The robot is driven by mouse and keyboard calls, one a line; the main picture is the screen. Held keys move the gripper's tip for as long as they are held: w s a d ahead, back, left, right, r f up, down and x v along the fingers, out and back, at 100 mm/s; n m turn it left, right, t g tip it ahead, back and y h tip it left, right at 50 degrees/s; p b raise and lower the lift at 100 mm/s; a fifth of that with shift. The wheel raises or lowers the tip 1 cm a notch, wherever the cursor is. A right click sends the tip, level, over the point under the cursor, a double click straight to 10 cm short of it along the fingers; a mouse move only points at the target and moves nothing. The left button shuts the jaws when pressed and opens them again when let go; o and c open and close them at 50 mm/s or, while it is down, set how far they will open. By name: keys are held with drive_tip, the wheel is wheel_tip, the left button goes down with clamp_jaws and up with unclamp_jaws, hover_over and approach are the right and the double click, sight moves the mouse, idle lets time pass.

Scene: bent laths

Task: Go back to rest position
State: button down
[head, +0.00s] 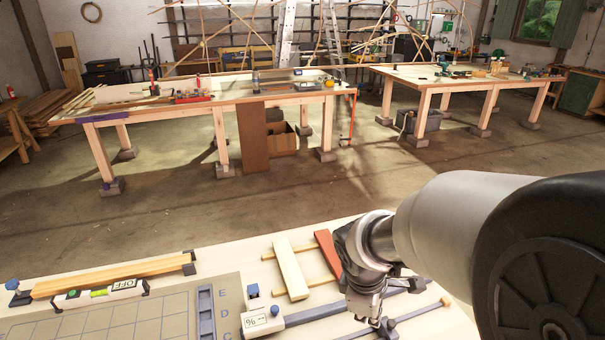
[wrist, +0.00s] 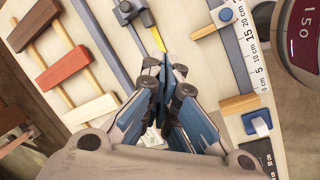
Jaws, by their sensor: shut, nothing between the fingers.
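My gripper (head: 372,318) is at the lower right of the head view, above the near workbench (head: 225,260). In the wrist view my gripper (wrist: 165,62) points at the bench top, with its fingers together and nothing between them. A grey clamp bar (head: 315,313) lies on the bench beside and partly behind my gripper. My arm comes in from the right and hides part of the bench.
A pale wooden lath (head: 291,268) and a red-brown lath (head: 327,252) lie across strips behind my gripper. A gridded board (head: 120,318), a level (head: 100,293) and long yellowish strips (head: 115,276) lie at left. Two tables stand beyond open concrete floor (head: 200,205).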

drive_tip(key=s+r+m+t+y+b, duration=0.1)
drive_tip(key=s+r+m, duration=0.3)
drive_tip(key=s+m, duration=0.2)
drive_tip(key=s+r+m+t+y+b, duration=0.1)
drive_tip(key=s+r+m, duration=0.4)
drive_tip(key=s, duration=0.6)
drive_tip(key=shift+d+r+m+t, duration=0.3)
drive_tip(key=shift+m+t, duration=0.1)
drive_tip(key=shift+m, duration=0.7)
